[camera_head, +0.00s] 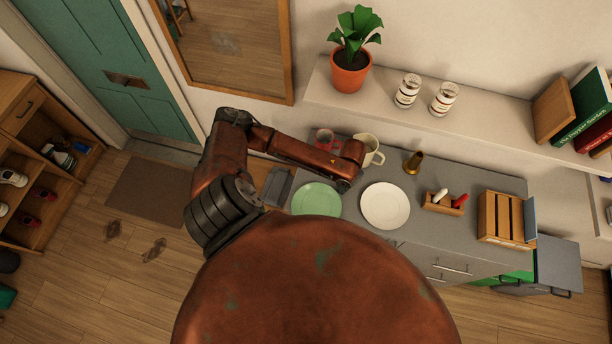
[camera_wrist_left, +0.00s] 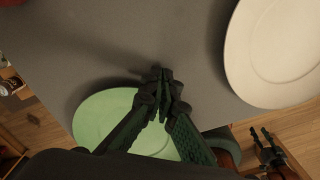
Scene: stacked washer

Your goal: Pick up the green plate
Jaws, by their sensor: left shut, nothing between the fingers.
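The green plate (camera_head: 314,199) lies flat on the grey counter, left of the white plate; my body's front covers its lower edge in the head view. In the left wrist view the green plate (camera_wrist_left: 97,115) is partly behind my left gripper's fingers. My left gripper (camera_head: 343,186) is over the counter near the plate's upper right edge. In the left wrist view its fingertips (camera_wrist_left: 161,77) meet with nothing between them, just past the plate's rim. My right gripper (camera_wrist_left: 264,134) shows small at the right of that view, fingers apart, away from the plate.
The white plate (camera_head: 385,206) lies right of the green one. A cream mug (camera_head: 370,148) and a red mug (camera_head: 324,139) stand behind. A brass item (camera_head: 413,162), a small wooden box (camera_head: 444,204) and a wooden crate (camera_head: 506,219) stand to the right.

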